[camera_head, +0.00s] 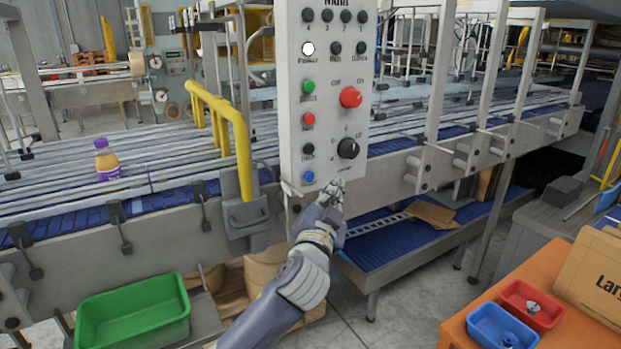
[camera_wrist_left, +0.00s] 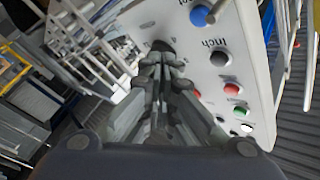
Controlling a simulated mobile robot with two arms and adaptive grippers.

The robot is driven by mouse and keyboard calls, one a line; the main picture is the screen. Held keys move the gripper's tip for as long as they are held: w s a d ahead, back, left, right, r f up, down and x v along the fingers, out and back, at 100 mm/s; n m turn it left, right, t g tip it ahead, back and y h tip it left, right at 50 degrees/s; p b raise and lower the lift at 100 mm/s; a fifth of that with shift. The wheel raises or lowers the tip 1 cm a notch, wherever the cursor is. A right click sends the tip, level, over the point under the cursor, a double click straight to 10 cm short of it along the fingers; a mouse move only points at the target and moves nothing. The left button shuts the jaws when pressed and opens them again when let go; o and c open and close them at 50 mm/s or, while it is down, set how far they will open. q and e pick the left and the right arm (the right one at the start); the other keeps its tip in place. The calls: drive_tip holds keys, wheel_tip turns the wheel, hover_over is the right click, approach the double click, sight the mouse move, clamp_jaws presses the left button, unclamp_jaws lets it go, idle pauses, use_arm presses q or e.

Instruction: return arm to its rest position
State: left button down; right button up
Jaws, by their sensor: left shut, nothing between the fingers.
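My left arm reaches in from the bottom of the head view. Its gripper (camera_head: 338,186) is shut and empty, in front of the lower edge of a pale control panel (camera_head: 322,100). In the left wrist view the shut fingers (camera_wrist_left: 168,62) point toward the panel face (camera_wrist_left: 240,60), with a black knob partly hidden behind the tips. I cannot tell whether the fingertips touch the panel. The panel carries a blue button (camera_head: 308,177), a black knob (camera_head: 348,148), a red knob (camera_head: 351,97) and a lit white lamp (camera_head: 308,48). My right gripper is not in view.
A conveyor with a grey side rail (camera_head: 160,225) runs behind the panel, with a bottle (camera_head: 106,160) on it. A yellow bent rail (camera_head: 241,150) stands left of the panel. A green bin (camera_head: 133,310) is at lower left. An orange table (camera_head: 556,275) with small bins is at right.

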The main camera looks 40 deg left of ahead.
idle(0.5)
use_arm(q)
wheel_tip(320, 180, down, 41)
drive_tip(key=d+m+g+h, duration=0.1)
drive_tip(key=d+g+h, duration=0.1)
drive_tip(key=g+h, duration=0.35)
drive_tip(key=s+d+f+g+b, duration=0.1)
drive_tip(key=s+f+g, duration=0.2)
drive_tip(key=s+f, duration=0.6)
drive_tip(key=s+d+f+g, duration=0.25)
drive_tip(key=s+f, duration=0.25)
drive_tip(key=f, duration=0.7)
drive_tip(key=s+d+f+g, duration=0.2)
drive_tip(key=s+f, duration=0.4)
drive_tip(key=s, duration=0.6)
drive_tip(key=s+d+f+n+g+h, duration=0.1)
drive_tip(key=s+f, duration=0.5)
drive_tip(key=s, duration=0.7)
drive_tip(key=s+d+f+g+h+b, duration=0.1)
drive_tip(key=s+d+f+g, duration=0.2)
drive_tip(key=s+f, duration=0.4)
drive_tip(key=s, duration=0.5)
drive_tip(key=shift+s+d+n, duration=0.25)
drive_tip(key=shift+d+n, duration=0.05)
drive_tip(key=shift+d, duration=0.1)
drive_tip(key=shift+f, duration=0.1)
